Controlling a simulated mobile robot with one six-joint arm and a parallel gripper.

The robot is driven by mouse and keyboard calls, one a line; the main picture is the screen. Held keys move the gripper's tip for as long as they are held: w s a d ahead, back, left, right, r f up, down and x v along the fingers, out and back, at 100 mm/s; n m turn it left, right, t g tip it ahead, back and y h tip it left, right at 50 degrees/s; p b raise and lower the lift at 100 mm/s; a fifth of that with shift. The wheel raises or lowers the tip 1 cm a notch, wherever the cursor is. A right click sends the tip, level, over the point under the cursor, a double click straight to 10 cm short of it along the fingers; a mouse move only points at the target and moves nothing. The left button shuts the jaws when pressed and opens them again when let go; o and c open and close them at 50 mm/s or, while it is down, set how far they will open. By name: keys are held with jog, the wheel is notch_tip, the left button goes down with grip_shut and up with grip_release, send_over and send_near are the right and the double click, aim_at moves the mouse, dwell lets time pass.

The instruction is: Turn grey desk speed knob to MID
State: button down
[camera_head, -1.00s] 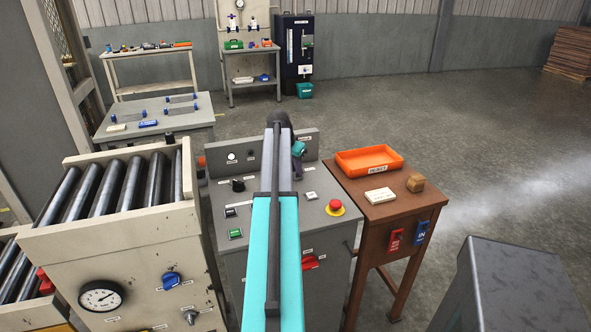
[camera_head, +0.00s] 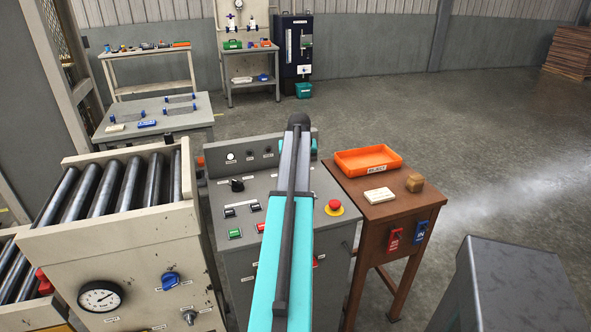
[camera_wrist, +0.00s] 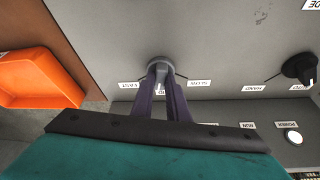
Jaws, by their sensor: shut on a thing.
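In the wrist view, the grey speed knob (camera_wrist: 160,63) sits on the grey desk's panel, with the FAST label to its left, the SLOW label to its right, and a partly hidden label, likely MID, between them. My gripper (camera_wrist: 160,80) has its two dark fingers closed on the knob. The fingers cover part of the knob, and I cannot tell where its pointer stands. In the head view, the grey desk (camera_head: 222,217) stands in the middle. My own arm hides the knob and fingertips there.
A black knob (camera_head: 237,185) on the desk also shows in the wrist view (camera_wrist: 299,70). A red emergency button (camera_head: 335,206) is right of my arm. An orange tray (camera_head: 347,169) lies on the brown table. A roller conveyor (camera_head: 110,240) adjoins the desk on the left.

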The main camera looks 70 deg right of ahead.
jog(key=shift+s+n+t+y, duration=0.2)
jog(key=shift+n+t+y, duration=0.1)
jog(key=shift+n, duration=0.9)
jog(key=c, duration=1.7)
grip_release()
jog(key=shift+r, duration=0.1)
jog(key=b+v, duration=0.2)
jog(key=v, duration=1.1)
jog(key=shift+s+r, duration=0.2)
jog(key=shift+r, duration=0.1)
